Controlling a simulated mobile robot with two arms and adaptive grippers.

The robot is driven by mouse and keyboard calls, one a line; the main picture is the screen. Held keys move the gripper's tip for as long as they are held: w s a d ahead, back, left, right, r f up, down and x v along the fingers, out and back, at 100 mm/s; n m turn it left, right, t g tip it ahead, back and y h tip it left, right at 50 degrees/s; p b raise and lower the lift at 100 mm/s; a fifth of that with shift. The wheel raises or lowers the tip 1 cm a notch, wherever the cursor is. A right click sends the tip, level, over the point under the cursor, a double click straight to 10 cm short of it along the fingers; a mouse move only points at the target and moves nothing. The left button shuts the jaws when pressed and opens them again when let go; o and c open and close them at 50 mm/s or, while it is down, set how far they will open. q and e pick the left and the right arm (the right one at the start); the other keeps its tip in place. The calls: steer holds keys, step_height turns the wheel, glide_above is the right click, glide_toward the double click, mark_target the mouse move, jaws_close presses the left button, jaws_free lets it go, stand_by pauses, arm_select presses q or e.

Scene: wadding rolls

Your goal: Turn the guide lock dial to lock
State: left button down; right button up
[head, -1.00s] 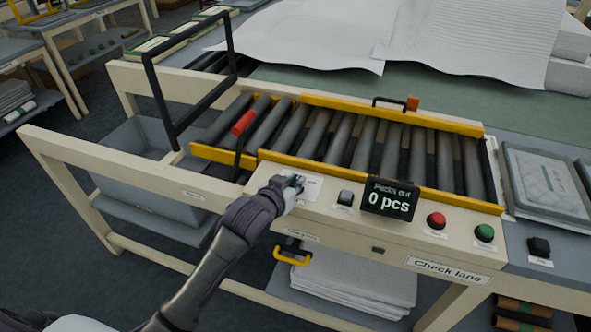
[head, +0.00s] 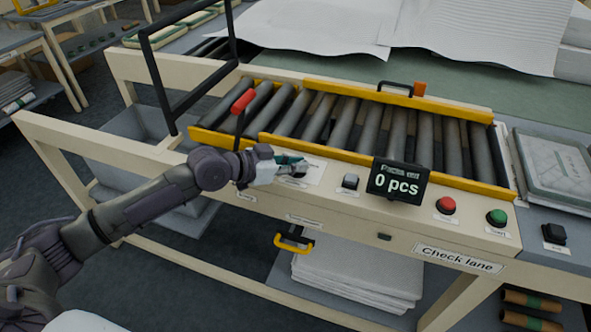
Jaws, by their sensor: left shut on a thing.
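The guide lock dial (head: 299,171) is a small dark knob on a white plate (head: 316,173) at the left of the cream front panel. My left gripper (head: 297,168) reaches it from the left and is shut on it. The fingers hide much of the dial, so I cannot tell where it points. My right gripper is not in view.
Right of the dial are a grey switch (head: 350,182), a display (head: 397,181) reading 0 pcs, a red button (head: 446,206) and a green button (head: 497,217). Yellow guide rails (head: 330,158) border the rollers behind. A red-handled lever (head: 242,102) stands behind my left wrist.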

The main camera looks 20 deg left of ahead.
arm_select(q)
steer(key=shift+r, duration=0.15)
steer(key=c, duration=1.2)
jaws_free()
steer(key=shift+w, duration=0.1)
steer(key=shift+v, duration=5.95)
